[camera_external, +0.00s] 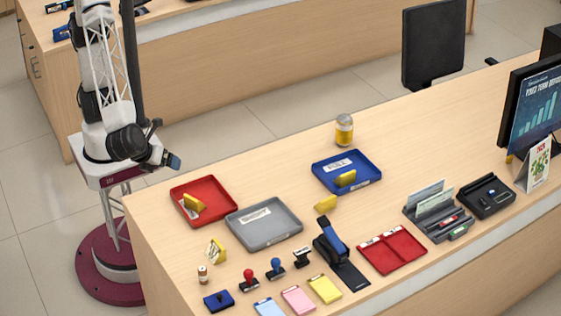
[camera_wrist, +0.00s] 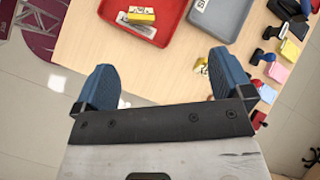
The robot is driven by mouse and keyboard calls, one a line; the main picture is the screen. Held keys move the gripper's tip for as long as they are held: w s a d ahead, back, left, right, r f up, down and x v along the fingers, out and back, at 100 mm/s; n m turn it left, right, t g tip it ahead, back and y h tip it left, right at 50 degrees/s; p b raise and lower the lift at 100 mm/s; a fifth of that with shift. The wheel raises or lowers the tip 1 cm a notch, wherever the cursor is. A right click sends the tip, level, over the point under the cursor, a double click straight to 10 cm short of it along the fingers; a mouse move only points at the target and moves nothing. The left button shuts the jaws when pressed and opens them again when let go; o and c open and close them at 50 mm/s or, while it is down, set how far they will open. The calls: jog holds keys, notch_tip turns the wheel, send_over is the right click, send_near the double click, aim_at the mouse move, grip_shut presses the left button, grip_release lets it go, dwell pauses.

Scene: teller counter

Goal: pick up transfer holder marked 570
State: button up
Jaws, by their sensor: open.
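Several yellow wedge-shaped pieces look like the transfer holders, but I cannot read the number 570 on any. One yellow piece (camera_external: 194,203) lies in the red tray, and it also shows in the wrist view (camera_wrist: 141,15). Another yellow piece (camera_external: 346,179) is in the blue tray. A third yellow piece (camera_external: 326,203) lies on the counter between the grey and blue trays. A yellow piece with a pale label (camera_external: 217,251) stands at the counter's left front. My gripper (camera_external: 172,161) is open and empty, beyond the counter's left end; its blue fingers (camera_wrist: 164,70) are spread apart.
The red tray (camera_external: 218,188), grey tray (camera_external: 265,230) and blue tray (camera_external: 365,163) stand on the counter (camera_external: 270,165). Stamps, a stapler (camera_external: 333,247), note pads and a small bottle (camera_external: 202,274) crowd the front. A yellow-banded jar (camera_external: 344,131) stands behind the blue tray.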

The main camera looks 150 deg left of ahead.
jog(key=w+d+f+m+y, duration=0.1)
jog(key=w+f+m+y, duration=0.25)
jog(key=w+f, duration=0.7)
jog(key=m+t+y, duration=0.2)
jog(key=m, duration=0.2)
send_near(214, 249)
jog(key=shift+w+d+r, duration=0.25)
jog(key=shift+d+r, duration=0.05)
jog(key=shift+d, duration=0.25)
jog(key=shift+a, duration=0.1)
jog(key=shift+x, duration=3.35)
jog(key=shift+s+f, duration=0.1)
jog(key=shift+s, duration=0.05)
jog(key=shift+x, duration=2.55)
